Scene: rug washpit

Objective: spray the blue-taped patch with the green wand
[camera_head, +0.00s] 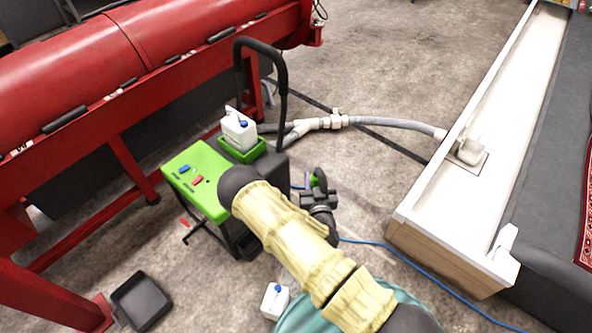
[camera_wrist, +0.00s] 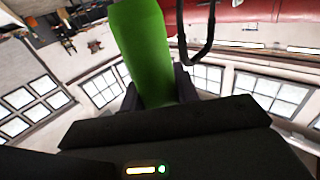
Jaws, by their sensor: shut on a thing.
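My gripper (camera_head: 319,190) is at the middle of the head view, beside the green-topped machine. It is shut on the green wand (camera_wrist: 140,45), which fills the upper middle of the wrist view between the dark fingers. Only a small green part of the wand shows in the head view, and its tip cannot be made out. A red patterned rug (camera_head: 586,205) shows at the right edge of the head view, on a dark surface. No blue-taped patch can be seen in either view.
The green machine (camera_head: 196,170) with a black handle carries a white jug (camera_head: 238,130). A blue hose (camera_head: 430,270) crosses the floor. A white trough (camera_head: 440,200) lies between my gripper and the rug. A black tray (camera_head: 141,301) and another jug (camera_head: 275,300) are on the floor.

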